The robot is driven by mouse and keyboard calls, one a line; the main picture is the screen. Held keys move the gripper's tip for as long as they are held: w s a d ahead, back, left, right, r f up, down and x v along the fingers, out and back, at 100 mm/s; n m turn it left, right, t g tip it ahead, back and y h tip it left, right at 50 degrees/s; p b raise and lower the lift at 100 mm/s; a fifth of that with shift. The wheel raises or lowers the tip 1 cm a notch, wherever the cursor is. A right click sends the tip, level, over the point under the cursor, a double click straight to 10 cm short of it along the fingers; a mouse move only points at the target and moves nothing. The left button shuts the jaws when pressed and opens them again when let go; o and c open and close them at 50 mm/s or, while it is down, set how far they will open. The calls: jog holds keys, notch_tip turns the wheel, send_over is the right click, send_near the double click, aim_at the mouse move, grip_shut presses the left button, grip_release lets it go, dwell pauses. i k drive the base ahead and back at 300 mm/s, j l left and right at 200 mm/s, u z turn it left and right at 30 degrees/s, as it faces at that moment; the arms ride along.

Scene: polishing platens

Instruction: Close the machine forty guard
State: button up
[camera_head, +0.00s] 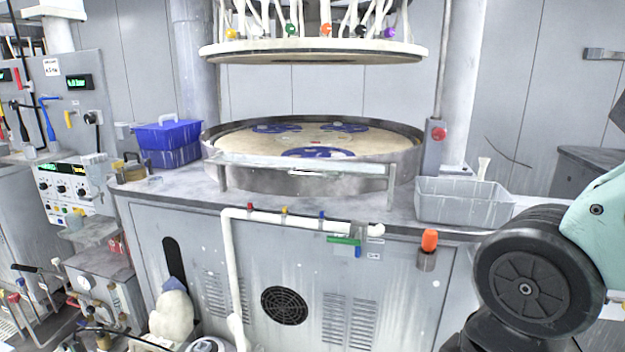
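A polishing machine stands ahead, with a round platen basin (410,160) set in its grey top. A pale metal guard rail (300,168) on two short legs runs across the front of the basin. It looks like the guard, but I cannot read a number on it and cannot tell its hinge position. Blue discs (318,153) lie on the beige platen inside the basin. The upper round plate (315,50) hangs above, well apart from the basin. Part of my arm shows at the lower right; my gripper is not in view.
A blue bin (168,140) stands left of the basin and a grey tray (465,205) right of it. White piping (300,218) with coloured valves and an orange knob (430,240) stick out along the cabinet front. A control box (70,188) stands at the left.

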aim_at(341, 168)
jog(key=i+l+u, duration=0.2)
jog(key=i+u, duration=0.15)
jog(key=i+l+u, duration=0.4)
jog(key=k+j, duration=0.05)
jog(key=j, duration=0.05)
